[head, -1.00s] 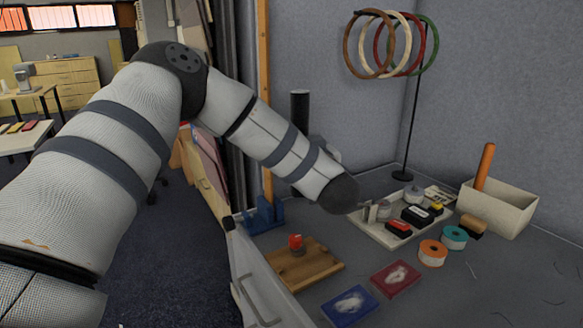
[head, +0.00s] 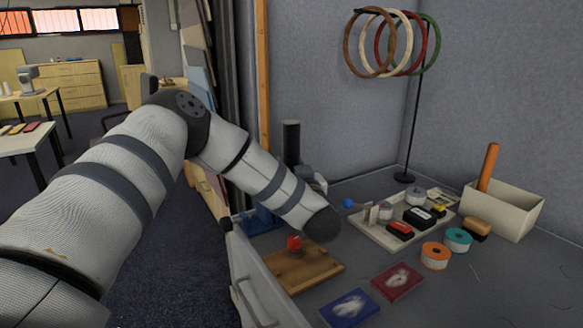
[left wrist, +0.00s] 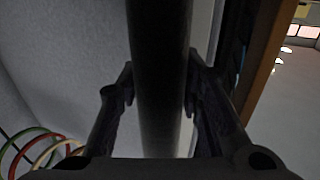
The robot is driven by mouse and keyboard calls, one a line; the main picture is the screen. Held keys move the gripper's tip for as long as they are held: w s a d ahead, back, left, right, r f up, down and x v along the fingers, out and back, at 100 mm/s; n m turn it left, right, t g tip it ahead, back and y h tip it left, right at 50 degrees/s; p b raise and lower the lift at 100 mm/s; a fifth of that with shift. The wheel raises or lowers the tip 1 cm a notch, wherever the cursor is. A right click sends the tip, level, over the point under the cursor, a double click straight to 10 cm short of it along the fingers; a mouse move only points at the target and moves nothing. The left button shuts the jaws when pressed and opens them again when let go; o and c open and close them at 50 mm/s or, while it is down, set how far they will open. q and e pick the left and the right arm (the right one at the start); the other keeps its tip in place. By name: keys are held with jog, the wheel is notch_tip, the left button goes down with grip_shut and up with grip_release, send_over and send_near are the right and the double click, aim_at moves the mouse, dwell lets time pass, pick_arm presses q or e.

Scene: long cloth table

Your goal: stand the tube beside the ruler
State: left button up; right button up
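The tube (head: 291,140) is a dark, upright cylinder behind my left forearm in the head view; its lower part is hidden. The forearm mostly hides this gripper in the head view. The ruler (head: 262,90) looks to be the tall wooden strip standing left of the tube, a small gap apart. Its lower part stands by a blue foot (head: 262,220). My right gripper is not in view.
A wooden board with a red-topped piece (head: 294,244), a blue box (head: 349,308) and a red box (head: 397,281) lie in front. A light tray (head: 375,234) holds small items. A hoop stand (head: 410,130) and a cream bin (head: 505,210) are behind.

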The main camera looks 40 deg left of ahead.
pick_arm(q)
jog(key=o, duration=0.4)
jog(key=shift+o, duration=0.2)
jog(key=shift+r, duration=0.15)
jog(key=v, duration=1.2)
jog(key=shift+p, duration=0.35)
